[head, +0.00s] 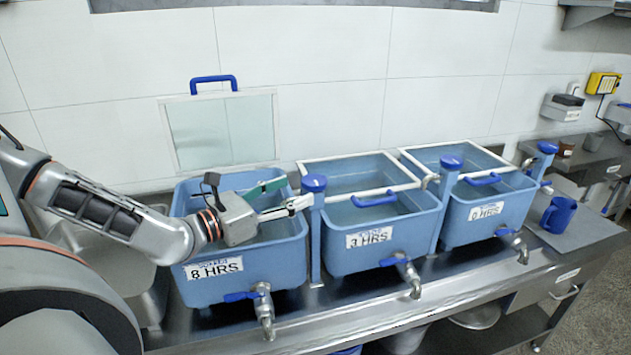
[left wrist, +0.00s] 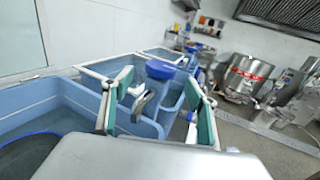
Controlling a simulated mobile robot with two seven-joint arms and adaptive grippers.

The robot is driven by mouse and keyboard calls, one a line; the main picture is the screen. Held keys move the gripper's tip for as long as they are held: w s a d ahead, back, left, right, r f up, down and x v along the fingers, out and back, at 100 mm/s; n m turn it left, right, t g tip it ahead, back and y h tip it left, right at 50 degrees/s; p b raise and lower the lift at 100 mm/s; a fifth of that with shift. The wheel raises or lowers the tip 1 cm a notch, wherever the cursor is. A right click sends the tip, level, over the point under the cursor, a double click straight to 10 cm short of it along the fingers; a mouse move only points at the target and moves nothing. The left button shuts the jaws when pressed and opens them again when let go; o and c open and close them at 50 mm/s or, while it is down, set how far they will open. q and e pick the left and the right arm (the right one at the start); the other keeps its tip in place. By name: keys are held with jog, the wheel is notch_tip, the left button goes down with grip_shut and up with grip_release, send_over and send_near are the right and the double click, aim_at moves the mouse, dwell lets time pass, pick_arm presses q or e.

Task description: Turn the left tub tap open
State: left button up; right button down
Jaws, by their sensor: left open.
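The left blue tub (head: 215,285) is labelled 8 HRS. A metal drain tap (head: 264,308) with a blue lever (head: 241,296) is on its front. A post with a blue knob (head: 314,183) stands between the left and middle tubs. My left gripper (head: 290,195) is open and empty above the left tub, its fingers pointing right toward this post. In the left wrist view, the blue knob (left wrist: 160,70) and a metal spout (left wrist: 145,104) appear between the open fingers (left wrist: 160,95); I cannot tell whether they touch. My right gripper is not in view.
The middle tub (head: 380,255), labelled 3 HRS, and the right tub (head: 488,225), labelled 0 HRS, stand in the same row. A blue mug (head: 558,216) stands at the right. A clear panel with a blue handle (head: 213,82) leans on the wall. The steel bench front is clear.

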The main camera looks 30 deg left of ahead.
aim_at(304, 186)
pick_arm(q)
jog(key=shift+x, duration=0.95)
jog(key=shift+w+b, duration=0.4)
jog(key=shift+w, duration=0.4)
jog(key=shift+w+d+r, duration=0.1)
jog(key=shift+w+d, duration=0.3)
jog(key=shift+w+r, duration=0.1)
jog(key=shift+w, duration=0.2)
jog(key=shift+w+d+p, duration=0.15)
jog(key=shift+w+p, duration=0.3)
jog(key=shift+w, duration=0.05)
jog(key=shift+w+d, duration=0.3)
jog(key=shift+w, duration=0.15)
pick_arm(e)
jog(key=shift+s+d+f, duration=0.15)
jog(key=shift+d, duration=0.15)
pick_arm(q)
jog(key=shift+c, duration=0.3)
